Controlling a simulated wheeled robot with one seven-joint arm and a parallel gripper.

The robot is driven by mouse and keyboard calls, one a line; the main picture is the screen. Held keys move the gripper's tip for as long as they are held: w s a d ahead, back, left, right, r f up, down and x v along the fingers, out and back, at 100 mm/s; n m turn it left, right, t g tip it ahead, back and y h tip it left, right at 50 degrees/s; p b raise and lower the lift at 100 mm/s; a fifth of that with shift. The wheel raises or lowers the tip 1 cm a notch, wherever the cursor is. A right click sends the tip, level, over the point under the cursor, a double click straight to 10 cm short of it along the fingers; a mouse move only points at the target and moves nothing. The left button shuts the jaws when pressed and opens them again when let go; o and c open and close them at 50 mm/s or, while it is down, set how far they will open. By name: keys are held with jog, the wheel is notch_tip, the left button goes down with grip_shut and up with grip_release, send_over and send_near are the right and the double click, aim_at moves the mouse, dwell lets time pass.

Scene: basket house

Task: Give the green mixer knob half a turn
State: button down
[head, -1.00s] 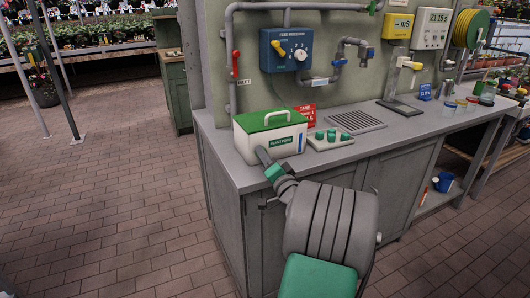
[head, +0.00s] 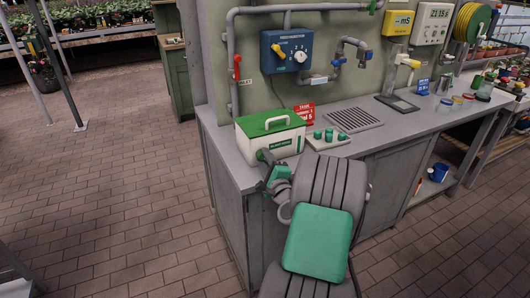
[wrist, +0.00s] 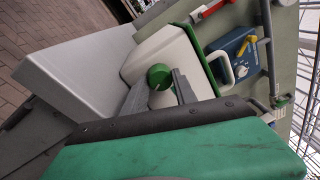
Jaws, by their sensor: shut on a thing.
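The green mixer knob (wrist: 159,76) is round and shows in the wrist view against the white side of a box with a green lid. My gripper (wrist: 160,88) has one grey finger on each side of the knob and is shut on it. In the head view my gripper (head: 265,157) is at the left front of the white box (head: 285,146). The knob itself is hidden there behind my gripper and wrist. No mark that tells the knob's angle is visible.
The box stands on a grey bench (head: 235,168). A panel with green knobs (head: 327,138) and a red card (head: 304,114) are close to its right. A blue feed box (head: 286,51) and pipes are on the wall above. The brick floor at left is clear.

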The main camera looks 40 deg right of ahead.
jog(key=shift+m+p, duration=1.85)
jog(key=shift+m, duration=0.25)
jog(key=shift+g, duration=0.3)
jog(key=c, duration=1)
grip_release()
jog(key=b+v, duration=0.1)
jog(key=v, duration=0.6)
jog(key=shift+s+a+b, duration=0.25)
jog(key=shift+s+b, duration=0.1)
